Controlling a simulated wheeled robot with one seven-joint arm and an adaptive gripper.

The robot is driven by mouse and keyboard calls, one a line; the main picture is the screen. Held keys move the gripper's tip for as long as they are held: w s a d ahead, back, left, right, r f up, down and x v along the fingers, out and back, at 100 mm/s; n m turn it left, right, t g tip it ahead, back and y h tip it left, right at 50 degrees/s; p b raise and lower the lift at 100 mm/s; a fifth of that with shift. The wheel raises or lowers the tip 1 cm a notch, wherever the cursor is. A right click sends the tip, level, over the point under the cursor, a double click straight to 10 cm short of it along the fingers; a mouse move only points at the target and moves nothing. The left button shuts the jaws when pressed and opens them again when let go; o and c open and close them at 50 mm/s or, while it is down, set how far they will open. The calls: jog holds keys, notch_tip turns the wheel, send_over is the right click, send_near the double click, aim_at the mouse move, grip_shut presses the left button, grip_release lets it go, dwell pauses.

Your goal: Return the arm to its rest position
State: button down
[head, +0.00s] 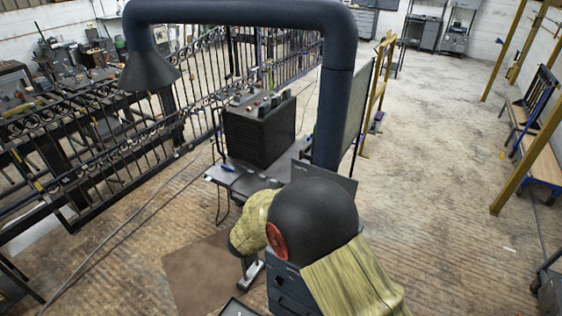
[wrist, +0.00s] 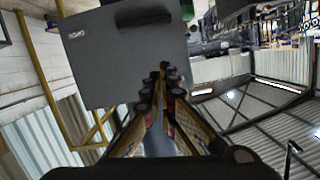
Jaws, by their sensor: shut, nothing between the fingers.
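My gripper (wrist: 164,84) shows in the wrist view, its two dark fingers drawn together with nothing between them. My gripper and arm do not clearly show in the head view.
In the head view, a black welding helmet (head: 314,218) and yellowish gloves (head: 253,220) sit on a dark drawer cabinet (head: 286,288) close in front. Behind stand a black welding machine (head: 260,130), a large extraction duct (head: 337,100) and a scrolled gate (head: 90,150). The floor at right is open.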

jog(key=s+a+f+n+g+y, duration=0.35)
jog(key=a+f+y, duration=0.45)
jog(key=a+f, duration=0.3)
jog(key=s+a+r+n+g+y+b, duration=0.1)
jog(key=s+a+n+g+y, duration=0.1)
jog(key=s, duration=0.3)
jog(key=s+a+r+n+g+y+b, duration=0.1)
jog(key=s+a+r+n, duration=0.1)
jog(key=s, duration=0.3)
jog(key=s+d+r+h+b, duration=0.1)
jog(key=s+d+r+b, duration=0.2)
jog(key=s+d, duration=0.5)
jog(key=s+d+r+n+h+b, duration=0.1)
jog(key=s+d+r+b, duration=0.2)
jog(key=s+d, duration=0.6)
jog(key=s+d+r+b, duration=0.3)
jog(key=s+d+b, duration=0.3)
jog(key=s+d, duration=0.2)
jog(key=shift+s+d+r+g+h+b, duration=0.15)
jog(key=shift+s+r+g+h+b, duration=0.2)
jog(key=shift+s, duration=0.35)
